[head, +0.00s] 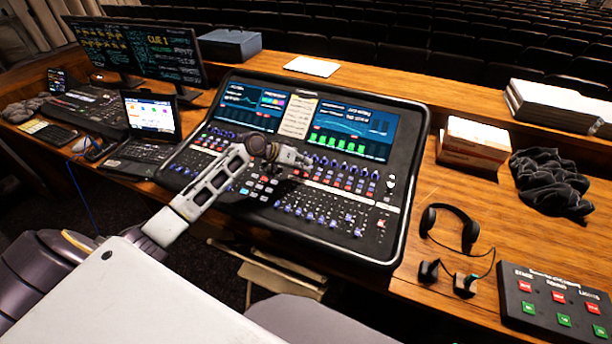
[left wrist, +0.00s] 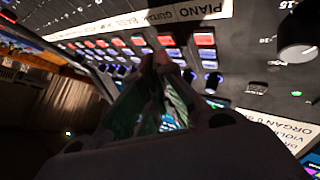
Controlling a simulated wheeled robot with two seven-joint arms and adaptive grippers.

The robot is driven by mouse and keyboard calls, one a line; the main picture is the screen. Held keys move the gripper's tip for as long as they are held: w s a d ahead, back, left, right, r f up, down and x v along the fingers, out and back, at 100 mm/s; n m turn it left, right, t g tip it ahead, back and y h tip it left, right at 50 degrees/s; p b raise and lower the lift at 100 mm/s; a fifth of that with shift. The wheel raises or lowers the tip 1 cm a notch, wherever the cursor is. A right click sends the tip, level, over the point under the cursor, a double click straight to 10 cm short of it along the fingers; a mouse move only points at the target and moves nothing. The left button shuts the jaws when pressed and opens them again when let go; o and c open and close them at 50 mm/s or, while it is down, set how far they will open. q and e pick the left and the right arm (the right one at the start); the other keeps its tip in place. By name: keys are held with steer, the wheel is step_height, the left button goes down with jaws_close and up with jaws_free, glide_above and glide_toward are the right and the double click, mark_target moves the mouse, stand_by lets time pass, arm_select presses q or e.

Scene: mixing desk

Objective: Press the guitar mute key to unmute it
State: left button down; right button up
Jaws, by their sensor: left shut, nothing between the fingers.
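The mixing console (head: 403,200) stands on the wooden desk, with screens above rows of keys. My left gripper (head: 306,160) is over the middle of its key area, shut and empty. In the left wrist view, a label strip (left wrist: 185,13) reads PIANO and, smaller and blurred, what looks like GUITAR and BASS. A row of lit red keys runs beside it. The red key near the guitar label (left wrist: 166,40) is just beyond my left fingertips (left wrist: 164,62); I cannot tell whether they touch it. My right gripper is not in view.
Headphones (head: 468,229) and a button box (head: 555,301) lie right of the console. A laptop (head: 150,115), monitors (head: 170,54) and a smaller console (head: 88,112) stand to the left. In the left wrist view, a round knob (left wrist: 297,52) rises at the right.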

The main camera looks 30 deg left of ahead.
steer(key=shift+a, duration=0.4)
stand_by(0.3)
arm_select(q)
steer(key=shift+f, duration=0.4)
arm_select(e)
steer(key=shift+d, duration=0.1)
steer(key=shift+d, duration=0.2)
arm_select(q)
steer(key=shift+f, duration=0.25)
stand_by(0.4)
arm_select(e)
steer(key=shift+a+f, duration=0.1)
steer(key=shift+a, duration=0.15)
arm_select(q)
steer(key=shift+r, duration=0.1)
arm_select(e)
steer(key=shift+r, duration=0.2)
arm_select(q)
steer(key=shift+r+p, duration=0.55)
steer(key=shift+p, duration=0.1)
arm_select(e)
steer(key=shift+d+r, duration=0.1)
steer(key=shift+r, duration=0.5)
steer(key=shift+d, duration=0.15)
